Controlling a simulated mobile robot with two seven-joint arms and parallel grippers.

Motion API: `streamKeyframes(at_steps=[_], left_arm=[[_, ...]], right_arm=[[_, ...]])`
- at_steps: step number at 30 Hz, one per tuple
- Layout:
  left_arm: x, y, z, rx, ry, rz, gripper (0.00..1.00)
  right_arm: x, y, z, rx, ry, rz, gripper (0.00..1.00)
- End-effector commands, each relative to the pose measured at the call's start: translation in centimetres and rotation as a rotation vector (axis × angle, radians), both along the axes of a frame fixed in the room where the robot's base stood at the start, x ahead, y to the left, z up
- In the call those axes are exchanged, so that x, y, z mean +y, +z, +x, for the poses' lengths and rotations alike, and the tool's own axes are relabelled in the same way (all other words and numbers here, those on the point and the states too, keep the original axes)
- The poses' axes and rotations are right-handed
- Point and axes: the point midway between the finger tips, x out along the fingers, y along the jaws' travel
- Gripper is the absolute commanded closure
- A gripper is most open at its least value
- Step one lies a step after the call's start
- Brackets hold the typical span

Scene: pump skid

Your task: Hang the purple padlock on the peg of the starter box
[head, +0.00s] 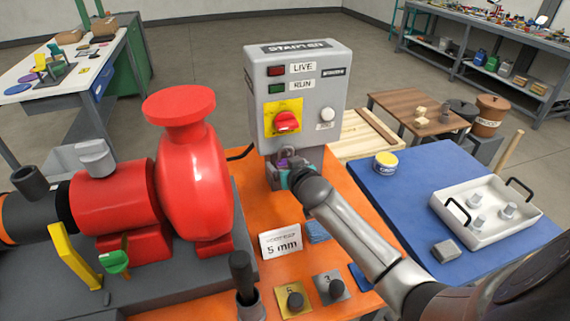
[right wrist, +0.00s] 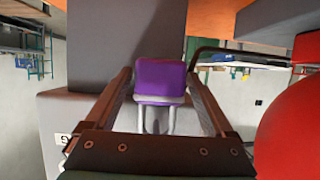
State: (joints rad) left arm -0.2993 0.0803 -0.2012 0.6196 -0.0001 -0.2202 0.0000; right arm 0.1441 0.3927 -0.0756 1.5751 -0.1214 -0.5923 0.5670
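The starter box (head: 303,100) is a grey upright cabinet with a red switch on a yellow plate. My right gripper (head: 283,172) is just below its lower front; it also shows in the right wrist view (right wrist: 160,82). The purple padlock (right wrist: 160,78) sits between the two fingertips, which appear to touch both its sides. Its grey shackle (right wrist: 157,118) points to the bottom of the right wrist view. In the head view only a little purple (head: 284,154) shows behind the gripper. I cannot make out the peg or whether the shackle is around it. My left gripper is not in view.
A red pump (head: 193,180) stands left of the starter box. A 5 mm card (head: 281,242), brass and grey blocks and a black-handled tool (head: 243,275) are on the orange bench (head: 213,290). A blue mat (head: 405,190) with a white tray (head: 490,233) lies to the right.

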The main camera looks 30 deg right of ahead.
Motion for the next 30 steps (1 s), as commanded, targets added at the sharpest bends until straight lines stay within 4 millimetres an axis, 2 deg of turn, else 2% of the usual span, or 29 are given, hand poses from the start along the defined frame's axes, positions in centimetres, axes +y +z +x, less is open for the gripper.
streamKeyframes(at_steps=[2, 14, 20, 30], left_arm=[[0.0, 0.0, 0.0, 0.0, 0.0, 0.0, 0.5], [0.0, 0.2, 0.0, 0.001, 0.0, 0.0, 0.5], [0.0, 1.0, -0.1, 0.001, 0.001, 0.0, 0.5], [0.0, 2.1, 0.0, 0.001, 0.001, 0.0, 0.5]], right_arm=[[0.0, 0.0, 0.0, 0.0, 0.0, 0.0, 0.03], [0.2, 0.2, -0.7, 0.003, 0.0, 0.001, 0.03], [0.7, 1.2, -3.1, 0.004, 0.0, 0.0, 0.03], [2.0, 3.5, -8.3, 0.003, 0.001, 0.002, 0.03]])
